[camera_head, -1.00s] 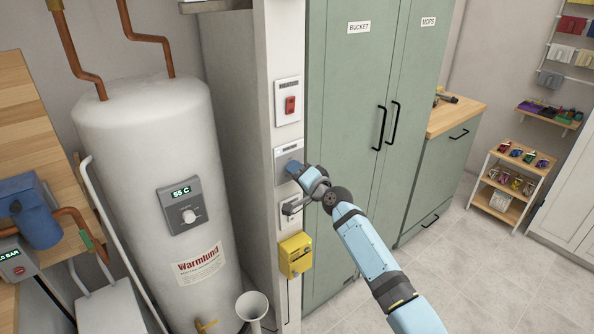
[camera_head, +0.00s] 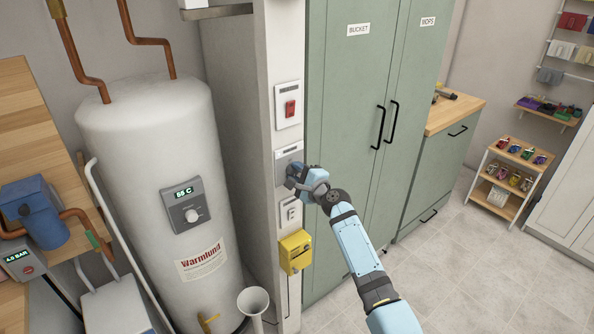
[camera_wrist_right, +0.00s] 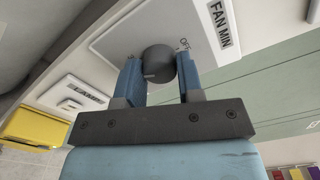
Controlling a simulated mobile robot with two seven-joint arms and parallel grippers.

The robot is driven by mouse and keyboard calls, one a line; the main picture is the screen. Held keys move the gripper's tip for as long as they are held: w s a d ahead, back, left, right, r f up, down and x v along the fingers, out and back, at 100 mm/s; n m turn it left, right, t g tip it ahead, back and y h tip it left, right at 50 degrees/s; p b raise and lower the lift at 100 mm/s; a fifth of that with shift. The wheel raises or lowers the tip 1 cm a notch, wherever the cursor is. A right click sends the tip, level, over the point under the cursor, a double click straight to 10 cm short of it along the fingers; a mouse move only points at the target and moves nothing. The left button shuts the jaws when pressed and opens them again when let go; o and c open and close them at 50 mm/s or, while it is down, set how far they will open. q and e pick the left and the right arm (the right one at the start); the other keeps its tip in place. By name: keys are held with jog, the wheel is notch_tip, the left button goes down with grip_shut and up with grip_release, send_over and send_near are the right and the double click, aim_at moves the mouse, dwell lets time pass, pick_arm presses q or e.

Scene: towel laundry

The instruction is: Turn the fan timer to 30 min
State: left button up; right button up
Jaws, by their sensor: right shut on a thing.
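The fan timer plate (camera_head: 288,154) is on the white wall post, between the red switch plate above and a smaller plate below. In the right wrist view the plate (camera_wrist_right: 115,40) reads "FAN MIN", with "OFF" beside the dark round knob (camera_wrist_right: 158,62). My right gripper (camera_head: 291,172) is at the plate, and in the right wrist view its two blue fingers (camera_wrist_right: 159,76) are shut on the knob from both sides. The other dial marks are mostly hidden or too small to read. My left gripper is not in view.
A red switch plate (camera_head: 289,105) is above the timer. A small white plate (camera_head: 289,213) and a yellow box (camera_head: 295,251) are below it. A white tank (camera_head: 150,130) stands left, green cabinets (camera_head: 345,120) right.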

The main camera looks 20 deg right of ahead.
jog(key=shift+m, duration=0.7)
jog(key=shift+p, duration=0.3)
jog(key=o, duration=0.9)
jog(key=b+v, duration=0.1)
jog(key=v, duration=1.2)
jog(key=shift+s+d, duration=0.1)
jog(key=shift+s, duration=0.3)
